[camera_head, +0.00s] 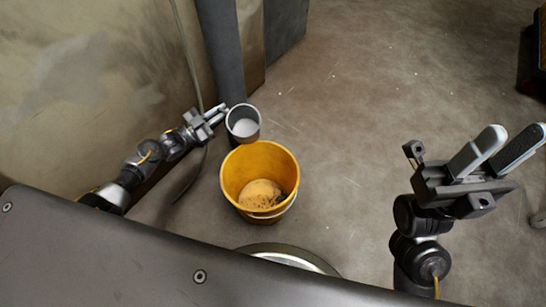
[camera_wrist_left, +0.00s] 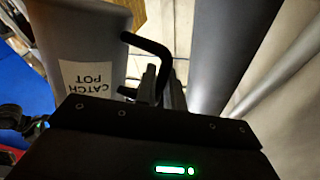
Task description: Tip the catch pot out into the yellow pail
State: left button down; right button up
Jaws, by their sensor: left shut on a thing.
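The catch pot (camera_head: 243,121) is a small grey metal cup with whitish stuff inside, beside the far-left rim of the yellow pail in the head view. In the left wrist view the pot (camera_wrist_left: 85,40) shows a "CATCH POT" label and a dark bent handle (camera_wrist_left: 150,48). My left gripper (camera_head: 217,114) is shut on the pot's handle. The yellow pail (camera_head: 235,165) stands open on the floor, with a pale heap and dark specks at its bottom. My right gripper (camera_head: 495,150) is open and empty at the right, well away from both.
A wall (camera_head: 90,70) runs along the left, with a grey post (camera_head: 222,50) behind the pot. A round metal rim (camera_head: 290,256) shows in front of the pail, partly hidden. The floor (camera_head: 370,110) right of the pail is clear.

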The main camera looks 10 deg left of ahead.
pick_arm(q)
jog(key=a+f+n, duration=0.1)
jog(key=a+f+n+y, duration=0.1)
jog(key=n, duration=0.1)
jog(key=s+a+f+n+y, duration=0.1)
jog(key=f, duration=0.1)
jog(key=shift+a+n+g+p, duration=0.2)
jog(key=shift+n+g+p, duration=0.1)
jog(key=shift+g+p, duration=0.1)
dwell(0.6)
